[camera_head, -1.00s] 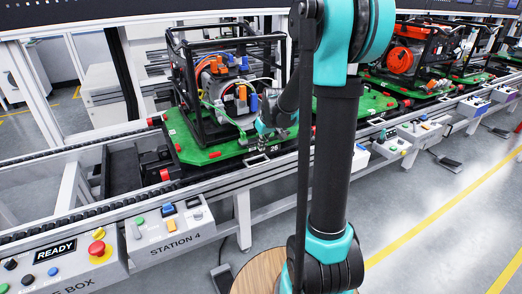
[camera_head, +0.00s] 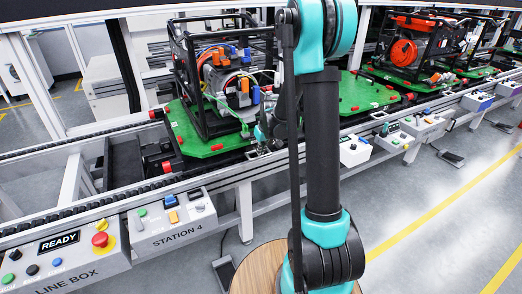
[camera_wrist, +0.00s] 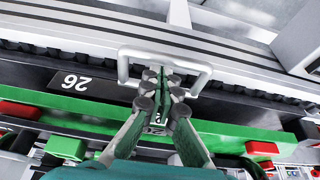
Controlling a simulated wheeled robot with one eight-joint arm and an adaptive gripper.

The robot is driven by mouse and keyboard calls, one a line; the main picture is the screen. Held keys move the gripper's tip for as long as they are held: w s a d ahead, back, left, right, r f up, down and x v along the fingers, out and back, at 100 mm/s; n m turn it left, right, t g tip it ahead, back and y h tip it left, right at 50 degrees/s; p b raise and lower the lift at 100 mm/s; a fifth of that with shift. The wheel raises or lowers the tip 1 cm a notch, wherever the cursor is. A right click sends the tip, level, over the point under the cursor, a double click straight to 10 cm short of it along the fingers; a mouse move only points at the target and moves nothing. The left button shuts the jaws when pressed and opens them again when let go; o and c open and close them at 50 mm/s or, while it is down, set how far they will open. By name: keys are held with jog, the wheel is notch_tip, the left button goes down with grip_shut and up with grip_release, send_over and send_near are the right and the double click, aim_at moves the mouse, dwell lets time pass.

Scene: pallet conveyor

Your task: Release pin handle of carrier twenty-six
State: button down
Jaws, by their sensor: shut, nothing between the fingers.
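My gripper (camera_wrist: 162,82) is shut and empty. Its fingertips appear within the handle's outline, between its two legs; I cannot tell whether they touch it. In the head view my gripper (camera_head: 263,138) is low at the carrier's front edge, and my arm hides part of the board.
A black-framed machine (camera_head: 222,80) stands on the carrier. The conveyor rail (camera_head: 130,190) runs along the front, with the Station 4 box (camera_head: 172,222) and line box (camera_head: 75,252) below. Other carriers with machines (camera_head: 405,55) stand to the right.

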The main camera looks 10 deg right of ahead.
jog(key=shift+s+d, duration=0.25)
jog(key=shift+s, duration=0.5)
jog(key=shift+s+d, duration=0.2)
jog(key=shift+s, duration=0.55)
